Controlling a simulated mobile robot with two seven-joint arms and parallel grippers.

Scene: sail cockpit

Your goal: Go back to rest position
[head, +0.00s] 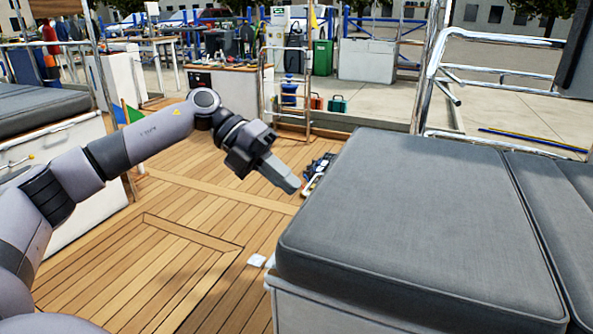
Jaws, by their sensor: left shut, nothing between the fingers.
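My left gripper (284,180) hangs over the wooden deck (180,240) in the middle of the head view. Its fingers are shut with nothing between them and point down to the right. My left arm reaches in from the left edge, raised and bent at the elbow. The gripper is just left of the grey cushion (410,220) on the right-hand bench and appears apart from it. My right gripper is not in view.
A dark device (318,172) lies on the deck beside the cushioned bench. A small white item (257,260) is by the bench's near corner. Another grey cushion (45,108) is at left. The middle deck is clear.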

